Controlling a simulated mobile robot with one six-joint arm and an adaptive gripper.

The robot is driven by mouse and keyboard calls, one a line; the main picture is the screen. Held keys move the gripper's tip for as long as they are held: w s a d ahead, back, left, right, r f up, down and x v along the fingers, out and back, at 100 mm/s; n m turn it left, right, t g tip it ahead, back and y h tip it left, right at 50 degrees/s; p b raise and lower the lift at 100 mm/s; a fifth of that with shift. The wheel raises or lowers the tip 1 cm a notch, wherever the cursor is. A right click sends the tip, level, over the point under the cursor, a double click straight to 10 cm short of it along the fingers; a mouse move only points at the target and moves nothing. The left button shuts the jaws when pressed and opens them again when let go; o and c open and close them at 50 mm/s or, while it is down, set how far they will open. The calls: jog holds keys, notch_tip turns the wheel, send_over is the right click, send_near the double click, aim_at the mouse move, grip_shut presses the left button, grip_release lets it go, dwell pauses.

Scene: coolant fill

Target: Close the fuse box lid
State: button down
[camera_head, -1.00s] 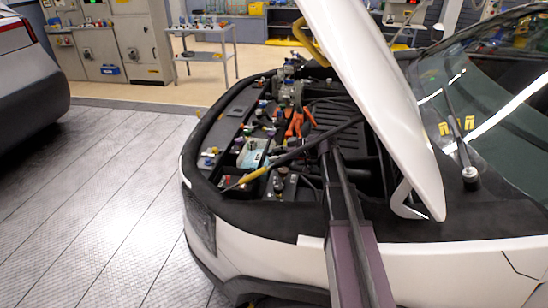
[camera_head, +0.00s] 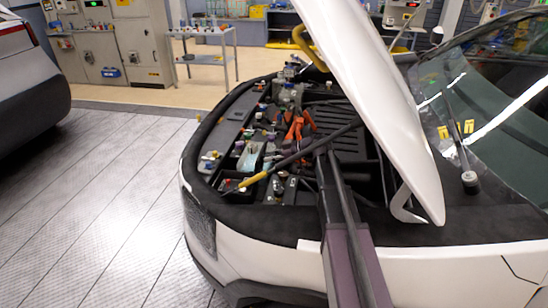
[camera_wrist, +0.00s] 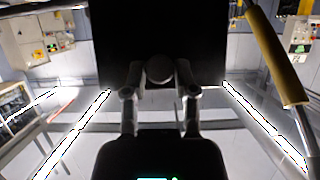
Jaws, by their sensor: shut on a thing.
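In the wrist view, my gripper (camera_wrist: 160,88) has its two fingers close around a rounded dark piece at the lower edge of a broad black panel (camera_wrist: 160,35). The panel looks like the fuse box lid and fills the top middle of the view; its hinge is not visible. In the head view, my dark arm reaches over the car's front edge into the open engine bay (camera_head: 232,130). The gripper's tips and its hold are not clear there. I cannot pick out the fuse box for sure among the dark parts.
The white hood (camera_head: 375,95) is raised above the bay at the right. A rod with a yellow grip (camera_head: 254,179) slants across the bay; a yellow bar (camera_wrist: 277,55) shows at the right in the wrist view. Orange cables (camera_head: 298,128) lie behind the rod. Floor at the left is clear.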

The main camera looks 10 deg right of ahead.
jog(key=shift+w+a+r, duration=0.15)
jog(key=shift+a, duration=0.15)
jog(key=shift+c, duration=2.2)
grip_release()
